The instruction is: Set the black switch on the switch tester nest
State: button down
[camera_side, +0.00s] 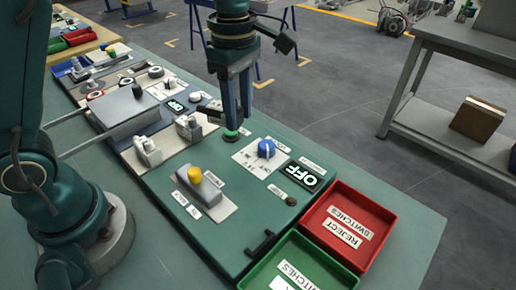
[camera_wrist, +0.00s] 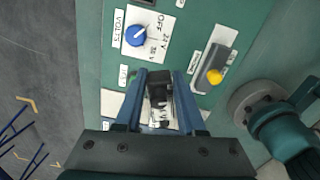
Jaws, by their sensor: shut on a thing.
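My gripper (camera_side: 231,122) points down over the green tester panel, near a small green round piece (camera_side: 231,134). In the wrist view, my gripper (camera_wrist: 160,82) is shut on the black switch (camera_wrist: 160,88), which sits between the two blue-grey fingers. In the side view the fingers mostly hide the switch. The tester panel (camera_side: 240,240) carries a blue knob (camera_side: 266,148), a lit OFF display (camera_side: 305,174) and a grey block with a yellow knob (camera_side: 195,175). I cannot pick out the nest for certain; the area under the switch is partly hidden.
A red reject tray (camera_side: 385,212) and a green tray (camera_side: 262,262) stand at the panel's near end. The blue knob (camera_wrist: 136,36) and yellow knob (camera_wrist: 215,76) flank the fingers.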

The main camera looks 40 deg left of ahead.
jog(key=s+d+m, duration=0.1)
jog(key=s+d, duration=0.4)
jog(key=d, duration=0.4)
jog(key=m, duration=0.3)
send_over(256, 246)
jog(key=shift+w+d+f, duration=0.1)
jog(key=shift+w+f, duration=0.05)
jog(key=shift+f, duration=1.95)
jog(key=shift+w+f, duration=0.1)
jog(key=shift+f, duration=2)
jog(key=shift+c, duration=2.2)
grip_release()
jog(key=shift+s, duration=0.1)
jog(key=shift+s+f, duration=0.1)
jog(key=shift+w+r, duration=0.15)
jog(key=shift+r, duration=1.2)
jog(key=shift+w+r, duration=0.1)
jog(key=shift+r, duration=1.25)
